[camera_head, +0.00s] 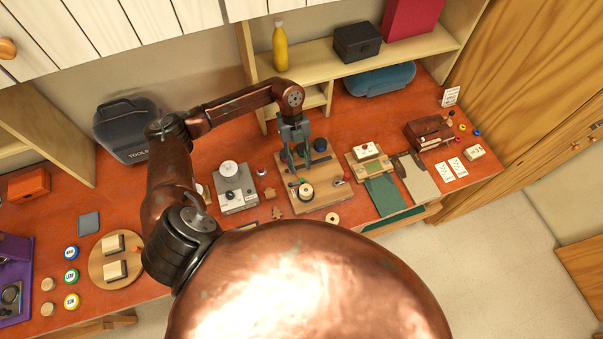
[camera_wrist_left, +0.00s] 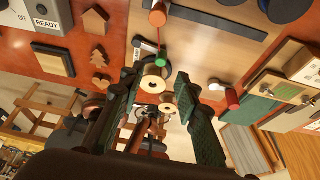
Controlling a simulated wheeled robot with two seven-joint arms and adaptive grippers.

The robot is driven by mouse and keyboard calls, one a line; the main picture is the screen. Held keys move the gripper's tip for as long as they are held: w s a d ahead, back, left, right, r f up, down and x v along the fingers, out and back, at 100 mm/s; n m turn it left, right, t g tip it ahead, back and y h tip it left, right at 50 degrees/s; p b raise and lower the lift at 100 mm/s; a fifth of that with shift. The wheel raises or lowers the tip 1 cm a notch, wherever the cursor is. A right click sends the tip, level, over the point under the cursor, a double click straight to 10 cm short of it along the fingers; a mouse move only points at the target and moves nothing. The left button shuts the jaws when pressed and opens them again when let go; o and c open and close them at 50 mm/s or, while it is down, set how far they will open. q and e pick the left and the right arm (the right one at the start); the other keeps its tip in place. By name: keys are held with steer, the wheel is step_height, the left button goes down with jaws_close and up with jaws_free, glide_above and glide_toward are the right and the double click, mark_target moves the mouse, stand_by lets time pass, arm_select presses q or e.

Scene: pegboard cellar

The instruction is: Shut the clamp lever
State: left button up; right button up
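A small lever with a red grip (camera_head: 339,182), which looks like the clamp lever, sits near the right front edge of a wooden board (camera_head: 322,202). In the left wrist view its red grip (camera_wrist_left: 232,98) shows right of the fingers, with a metal part beside it. My left gripper (camera_head: 298,165) hangs over the board, left of and behind the lever. In the left wrist view its two dark green fingers (camera_wrist_left: 156,88) stand apart and do not touch the lever. The lever's exact angle is too small to tell. My right gripper is not in view.
A pale spool (camera_head: 305,192) with green and red parts beside it stands on the board. A dark round piece (camera_head: 320,145) is at its back. A grey device (camera_head: 237,190) stands left; a green mat (camera_head: 384,196) lies right. A shelf (camera_head: 340,60) rises behind.

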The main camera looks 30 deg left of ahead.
arm_select(q)
steer(key=v, duration=0.5)
steer(key=shift+a+r, duration=0.1)
steer(key=shift+r, duration=0.2)
